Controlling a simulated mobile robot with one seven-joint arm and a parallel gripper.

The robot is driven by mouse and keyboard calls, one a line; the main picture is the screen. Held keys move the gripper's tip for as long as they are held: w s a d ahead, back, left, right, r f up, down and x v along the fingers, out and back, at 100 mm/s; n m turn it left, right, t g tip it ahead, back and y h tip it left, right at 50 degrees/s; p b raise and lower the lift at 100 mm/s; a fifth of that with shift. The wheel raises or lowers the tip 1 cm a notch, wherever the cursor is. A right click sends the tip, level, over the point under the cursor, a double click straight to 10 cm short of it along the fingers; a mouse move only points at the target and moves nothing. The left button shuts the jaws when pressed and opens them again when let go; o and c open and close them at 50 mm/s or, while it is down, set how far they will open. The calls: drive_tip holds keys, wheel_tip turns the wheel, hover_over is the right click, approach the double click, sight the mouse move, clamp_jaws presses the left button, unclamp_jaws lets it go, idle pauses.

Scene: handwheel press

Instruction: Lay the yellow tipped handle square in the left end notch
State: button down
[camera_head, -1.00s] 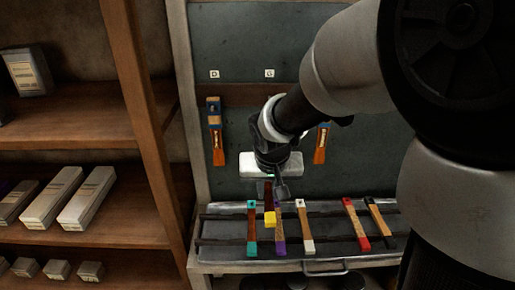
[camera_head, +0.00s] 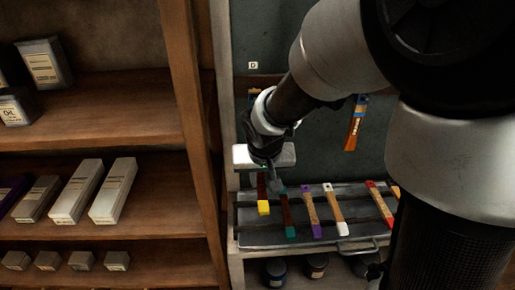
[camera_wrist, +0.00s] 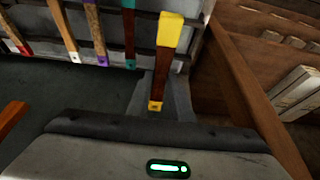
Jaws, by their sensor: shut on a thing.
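The yellow tipped handle (camera_head: 263,193) has a dark red-brown body. My gripper (camera_head: 268,164) is shut on its upper end and holds it over the left end of the rack (camera_head: 252,237). In the wrist view the handle (camera_wrist: 162,72) shows its broad yellow tip and a smaller yellow end near my gripper (camera_wrist: 156,107). It stands just beside the teal tipped handle (camera_head: 287,214). The left end notch itself is hidden behind the handle and gripper. I cannot tell whether the handle touches the rack.
Handles with purple (camera_head: 312,213), white (camera_head: 335,207) and red (camera_head: 379,203) tips lie across the rack further right. A wooden shelf (camera_head: 196,150) with boxes stands close on the left. Another handle (camera_head: 355,125) hangs on the back board.

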drive_tip(key=shift+d+f+b, duration=0.1)
drive_tip(key=shift+f+b, duration=0.95)
drive_tip(key=shift+f, duration=1.2)
wheel_tip(320, 180, down, 5)
drive_tip(key=b, duration=0.4)
drive_tip(key=shift+f, duration=0.1)
drive_tip(key=shift+f+b, duration=0.95)
drive_tip(key=shift+b, duration=0.4)
drive_tip(key=c, duration=1.1)
unclamp_jaws()
wheel_tip(320, 180, up, 7)
drive_tip(key=p, duration=0.5)
